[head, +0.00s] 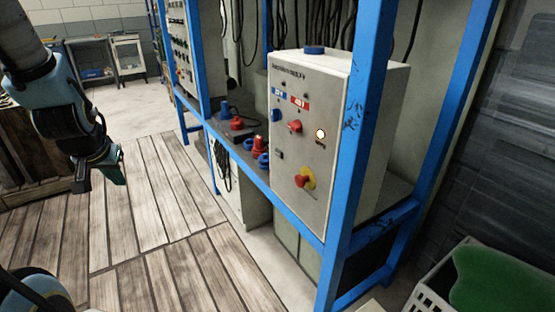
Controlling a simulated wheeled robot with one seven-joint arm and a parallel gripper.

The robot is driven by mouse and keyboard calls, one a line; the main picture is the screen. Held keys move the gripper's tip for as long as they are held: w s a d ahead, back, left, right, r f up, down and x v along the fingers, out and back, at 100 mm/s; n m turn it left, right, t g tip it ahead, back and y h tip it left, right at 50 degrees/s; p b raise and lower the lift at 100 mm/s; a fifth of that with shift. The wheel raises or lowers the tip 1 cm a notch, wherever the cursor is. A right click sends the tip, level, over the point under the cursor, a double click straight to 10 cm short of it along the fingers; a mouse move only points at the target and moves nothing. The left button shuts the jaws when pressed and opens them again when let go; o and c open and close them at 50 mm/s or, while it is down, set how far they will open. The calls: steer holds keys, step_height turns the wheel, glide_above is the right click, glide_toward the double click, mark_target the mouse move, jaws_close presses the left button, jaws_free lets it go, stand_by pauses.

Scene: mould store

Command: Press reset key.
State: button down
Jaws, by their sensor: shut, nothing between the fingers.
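A light grey control box (305,215) stands on a shelf in a blue frame, right of centre. Its front has a blue control (276,115), a red knob (295,126), a lit white round button (320,134), a small dark fitting (279,154) and a red knob on a yellow disc (304,180). The lettering is too small to read, so I cannot tell which is the reset key. My gripper (103,180) hangs at the left over the wooden floor, shut and empty, well apart from the box.
Blue posts (352,150) flank the box, one close to its right front edge. Red and blue plugs (258,145) lie on the shelf left of it. A crate with a green thing (500,280) stands at the lower right. The plank floor (165,215) between is clear.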

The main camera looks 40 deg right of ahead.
mark_target(279, 153)
steer(key=w+d+f+m+t+h+b, duration=0.2)
steer(key=w+d+f+m+t+h, duration=0.15)
steer(key=d, duration=0.55)
steer(key=w+d+f+m+t+h+b, duration=0.25)
steer(key=w+d+m, duration=0.2)
steer(key=d, duration=0.55)
steer(key=s+d+f+m+t+h+b, duration=0.1)
steer(key=s+d+f+m+h+b, duration=0.1)
steer(key=s+d+m+h, duration=0.5)
steer(key=s+d+h+b, duration=0.1)
steer(key=s+d, duration=0.1)
steer(key=d, duration=0.3)
steer(key=shift+s+d+f+t, duration=0.15)
steer(key=shift+d+f+t, duration=0.1)
steer(key=shift+f+t, duration=0.15)
steer(key=shift+d, duration=0.15)
steer(key=d, duration=0.8)
steer(key=shift+s+d, duration=0.2)
steer(key=shift+d, duration=0.05)
steer(key=shift+b, duration=0.3)
